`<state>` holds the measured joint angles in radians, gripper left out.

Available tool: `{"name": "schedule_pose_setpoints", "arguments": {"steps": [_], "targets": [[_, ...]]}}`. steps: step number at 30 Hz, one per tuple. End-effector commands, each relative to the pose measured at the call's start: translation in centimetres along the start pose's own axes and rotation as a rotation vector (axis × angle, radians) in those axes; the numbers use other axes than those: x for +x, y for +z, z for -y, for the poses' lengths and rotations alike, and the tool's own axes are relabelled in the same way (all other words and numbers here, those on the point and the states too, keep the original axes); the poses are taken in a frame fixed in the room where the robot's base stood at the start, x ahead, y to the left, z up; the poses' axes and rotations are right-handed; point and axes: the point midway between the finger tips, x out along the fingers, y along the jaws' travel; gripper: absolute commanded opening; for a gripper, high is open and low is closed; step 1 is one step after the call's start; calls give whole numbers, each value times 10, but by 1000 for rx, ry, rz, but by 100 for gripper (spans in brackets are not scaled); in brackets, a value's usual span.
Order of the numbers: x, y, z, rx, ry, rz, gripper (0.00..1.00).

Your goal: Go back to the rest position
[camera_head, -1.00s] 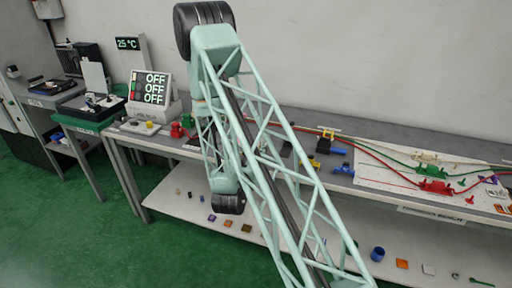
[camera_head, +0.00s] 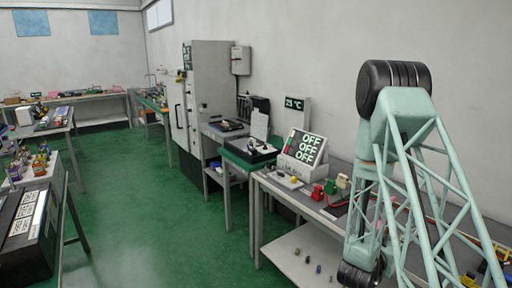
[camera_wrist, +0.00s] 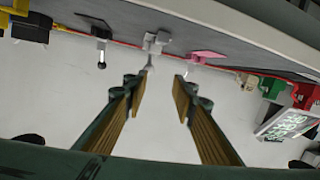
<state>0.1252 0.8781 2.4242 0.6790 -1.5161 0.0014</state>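In the wrist view my gripper (camera_wrist: 163,88) is open, with its two fingers apart and nothing between them. Beyond the fingertips, a grey lever fixture (camera_wrist: 157,42) and a pink one (camera_wrist: 205,55) stand along the bench edge, apart from the fingers. A black lever fixture (camera_wrist: 97,28) is to their left. Green (camera_wrist: 272,88) and red (camera_wrist: 303,95) fixtures are at the right. In the head view my arm fills the right side, and my gripper cannot be made out there.
In the head view the bench carries a display reading OFF (camera_head: 306,148) and a red fixture (camera_head: 318,192). A tall grey cabinet (camera_head: 212,95) stands behind. Another bench with a black case (camera_head: 28,235) is at the left. The green floor (camera_head: 150,220) between is clear.

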Motion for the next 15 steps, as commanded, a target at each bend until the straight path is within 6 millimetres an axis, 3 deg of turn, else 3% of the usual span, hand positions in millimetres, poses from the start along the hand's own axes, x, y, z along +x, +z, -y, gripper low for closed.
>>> {"name": "schedule_pose_setpoints", "arguments": {"steps": [15], "targets": [[-24,-41,39,79,-114,149,25]]}}
